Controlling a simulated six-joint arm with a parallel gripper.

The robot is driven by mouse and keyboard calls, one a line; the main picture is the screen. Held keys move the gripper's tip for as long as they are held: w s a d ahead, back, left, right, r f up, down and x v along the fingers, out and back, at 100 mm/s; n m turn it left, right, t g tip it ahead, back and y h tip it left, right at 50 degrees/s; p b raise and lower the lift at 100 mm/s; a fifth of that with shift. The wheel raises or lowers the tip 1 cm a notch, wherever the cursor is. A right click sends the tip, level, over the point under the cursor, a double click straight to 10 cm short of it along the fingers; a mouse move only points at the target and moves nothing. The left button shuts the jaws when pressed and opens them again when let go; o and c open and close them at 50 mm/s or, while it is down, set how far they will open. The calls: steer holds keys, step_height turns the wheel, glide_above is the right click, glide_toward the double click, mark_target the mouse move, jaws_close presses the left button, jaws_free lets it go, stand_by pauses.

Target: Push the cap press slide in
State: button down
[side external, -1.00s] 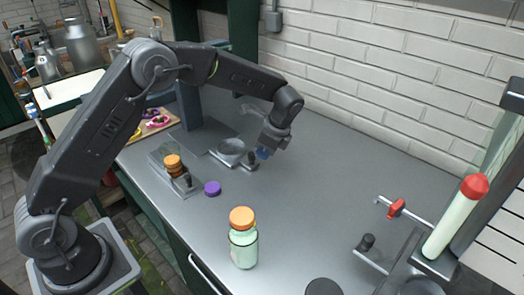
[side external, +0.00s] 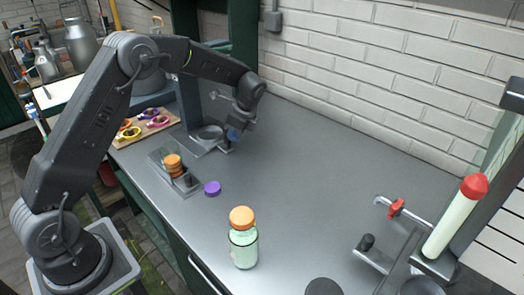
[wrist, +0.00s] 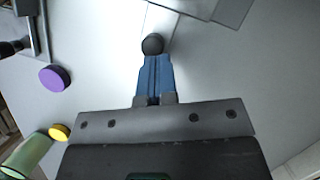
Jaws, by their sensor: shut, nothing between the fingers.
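The cap press slide is a flat plate carrying a grey round dish (side external: 208,133), with a dark knob (side external: 228,146) at its near end. It lies at the foot of the dark upright press (side external: 190,102) at the back left of the counter. My gripper (side external: 233,136) is shut, with its blue fingertips down at the knob on the wall side. In the wrist view the black ball knob (wrist: 153,44) is right at the tips of my shut blue fingers (wrist: 155,68). Nothing is held. The fingertips partly hide the knob's stem, so I cannot tell whether they touch.
A red-tipped pale tube (side external: 457,220) stands at right. The middle counter is clear.

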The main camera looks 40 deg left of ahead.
steer(key=shift+s+a+f, duration=0.1)
steer(key=shift+a+f, duration=0.05)
steer(key=shift+a, duration=0.35)
